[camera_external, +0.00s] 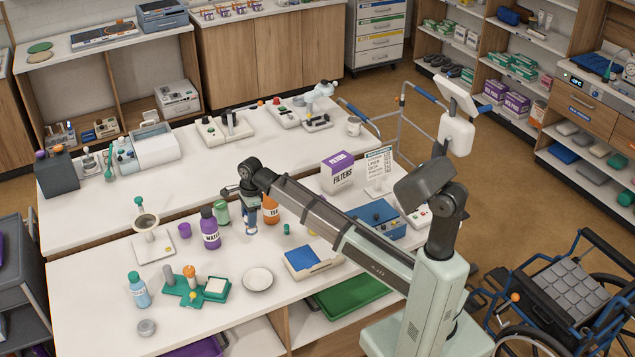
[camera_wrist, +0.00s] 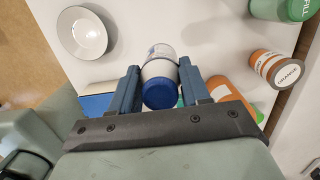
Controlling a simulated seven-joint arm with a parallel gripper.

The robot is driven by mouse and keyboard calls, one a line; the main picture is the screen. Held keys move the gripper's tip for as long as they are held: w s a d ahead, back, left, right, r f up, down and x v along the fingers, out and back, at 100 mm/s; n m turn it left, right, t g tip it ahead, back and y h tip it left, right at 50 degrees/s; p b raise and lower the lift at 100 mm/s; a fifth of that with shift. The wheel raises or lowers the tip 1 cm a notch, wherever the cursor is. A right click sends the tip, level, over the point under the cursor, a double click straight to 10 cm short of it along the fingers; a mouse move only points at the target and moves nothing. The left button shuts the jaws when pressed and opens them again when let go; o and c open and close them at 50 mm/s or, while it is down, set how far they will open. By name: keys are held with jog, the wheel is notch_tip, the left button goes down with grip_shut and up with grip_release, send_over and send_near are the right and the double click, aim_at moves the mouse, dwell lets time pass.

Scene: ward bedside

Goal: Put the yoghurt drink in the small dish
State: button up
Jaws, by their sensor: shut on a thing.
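The yoghurt drink, a white bottle with a blue cap (camera_wrist: 160,93), is between the two fingers of my gripper (camera_wrist: 158,68) in the wrist view. My gripper is shut on it, with the cap towards the wrist camera. In the external view my gripper (camera_external: 250,212) is over the front table, and the bottle is mostly hidden there. I cannot tell whether its base touches the table. The small dish, round and white (camera_external: 257,279), lies empty on the table in front of my gripper. It also shows at upper left in the wrist view (camera_wrist: 83,31).
A purple water bottle (camera_external: 210,236), a green bottle (camera_external: 222,212) and an orange bottle (camera_external: 271,213) stand close around my gripper. A blue and white box (camera_external: 312,258) lies right of the dish. A green tray with items (camera_external: 178,287) is left of it.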

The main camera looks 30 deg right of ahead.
jog(key=s+a+r+n, duration=0.2)
jog(key=s+a, duration=0.5)
jog(key=s, duration=0.5)
jog(key=shift+s+d+f+n+g, duration=0.15)
jog(key=shift+s+d+f+n, duration=0.35)
jog(key=shift+f, duration=1.3)
jog(key=shift+s+d+f+n+g, duration=0.15)
jog(key=shift+s+f+n, duration=0.65)
jog(key=shift+f, duration=1)
jog(key=shift+s+d+f+n+g, duration=0.1)
jog(key=shift+s+d+f+n, duration=0.45)
jog(key=shift+f, duration=1.25)
jog(key=shift+a+f, duration=0.15)
jog(key=o, duration=1.2)
notch_tip(320, 180, up, 12)
jog(key=d, duration=0.1)
jog(key=shift+w, duration=0.35)
